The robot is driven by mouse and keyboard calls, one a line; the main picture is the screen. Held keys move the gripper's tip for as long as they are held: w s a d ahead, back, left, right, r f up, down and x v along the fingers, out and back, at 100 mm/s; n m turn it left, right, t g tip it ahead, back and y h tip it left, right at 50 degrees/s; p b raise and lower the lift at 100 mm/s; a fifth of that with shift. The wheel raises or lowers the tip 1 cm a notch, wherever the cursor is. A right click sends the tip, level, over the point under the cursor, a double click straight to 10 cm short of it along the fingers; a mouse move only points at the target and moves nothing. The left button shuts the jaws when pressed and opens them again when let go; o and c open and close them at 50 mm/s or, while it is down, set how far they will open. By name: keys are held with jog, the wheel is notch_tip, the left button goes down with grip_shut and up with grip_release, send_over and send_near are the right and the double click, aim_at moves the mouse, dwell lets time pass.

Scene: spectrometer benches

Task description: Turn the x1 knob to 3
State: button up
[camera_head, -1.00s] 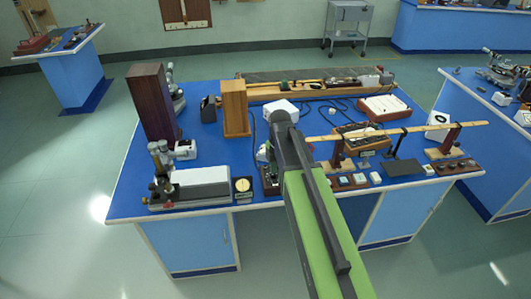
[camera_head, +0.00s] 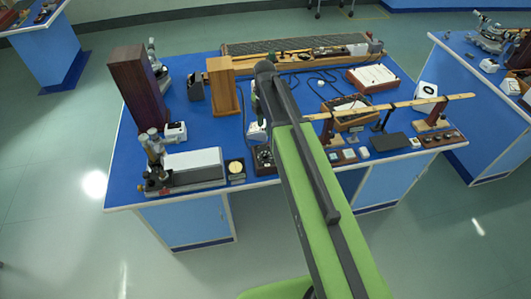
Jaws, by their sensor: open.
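No knob marked x1 can be made out; labels are too small to read. A small dark box with a round face (camera_head: 263,158) stands at the front edge of the blue bench (camera_head: 205,127), partly hidden by my green and black arm. Knobs on it cannot be told apart. My arm reaches from the lower right up over the bench, its dark joint above the bench's middle. My gripper is hidden behind the arm, so its jaws do not show.
A white-topped instrument (camera_head: 195,168) and a round dial (camera_head: 235,168) stand at the front left. A tall dark wooden box (camera_head: 137,85) and a lighter one (camera_head: 222,87) stand behind. A long wooden bar (camera_head: 390,106) on stands crosses the right side. Floor is clear at lower left.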

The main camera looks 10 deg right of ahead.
aim_at(265, 154)
notch_tip(265, 154, down, 16)
jog(key=b, duration=1.5)
jog(key=shift+f, duration=0.25)
jog(key=shift+r, duration=0.1)
jog(key=shift+c, duration=0.5)
grip_shut()
jog(key=shift+d, duration=0.2)
jog(key=shift+a, duration=0.2)
